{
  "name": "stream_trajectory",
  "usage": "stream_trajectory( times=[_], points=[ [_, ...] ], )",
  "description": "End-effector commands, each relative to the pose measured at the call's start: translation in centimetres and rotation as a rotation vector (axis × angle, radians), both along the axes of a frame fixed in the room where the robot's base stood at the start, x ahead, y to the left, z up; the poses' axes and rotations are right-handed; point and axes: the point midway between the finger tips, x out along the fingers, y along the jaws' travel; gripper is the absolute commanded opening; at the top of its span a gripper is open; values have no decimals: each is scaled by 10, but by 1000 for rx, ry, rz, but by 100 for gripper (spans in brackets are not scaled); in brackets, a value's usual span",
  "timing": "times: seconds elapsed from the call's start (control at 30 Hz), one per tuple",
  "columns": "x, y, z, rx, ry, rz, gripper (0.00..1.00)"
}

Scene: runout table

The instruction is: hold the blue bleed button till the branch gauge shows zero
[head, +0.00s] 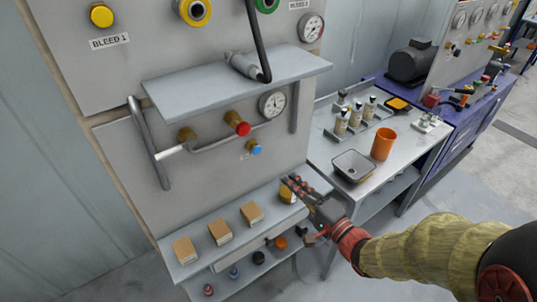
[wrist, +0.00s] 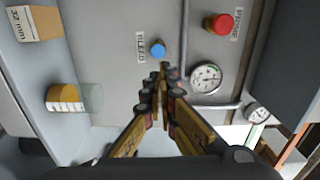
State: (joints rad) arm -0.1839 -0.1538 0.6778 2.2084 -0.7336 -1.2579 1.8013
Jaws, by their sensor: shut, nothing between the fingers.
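The blue bleed button (head: 254,148) sticks out of the grey panel, low and below a red button (head: 237,123). The blue button also shows in the wrist view (wrist: 158,49) beside a "BLEED" label, just beyond my fingertips. A round white gauge (head: 272,103) sits up and right of the button; it also shows in the wrist view (wrist: 205,78). Its reading is too small to tell. My gripper (head: 290,182) is shut and empty, below and right of the blue button in the head view, and looks apart from it.
A grey shelf (head: 235,82) juts out above the buttons. Pipes and a handle (head: 150,145) stand left of them. A lower ledge (head: 190,272) holds several small boxes.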

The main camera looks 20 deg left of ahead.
Motion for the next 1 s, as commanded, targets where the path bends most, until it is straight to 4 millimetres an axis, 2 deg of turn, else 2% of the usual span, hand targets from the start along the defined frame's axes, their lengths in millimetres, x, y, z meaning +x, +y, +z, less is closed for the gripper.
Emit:
stream_trajectory(
  times=[0.43, 0.57, 0.67, 1.0],
  points=[
    [0, 0, 0, 26, 30, -1, 0],
    [4, 5, 0, 25, 30, 1, 0],
    [12, 15, -1, 26, 29, 1, 0],
    [54, 65, -2, 25, 30, 1, 0]
  ],
)
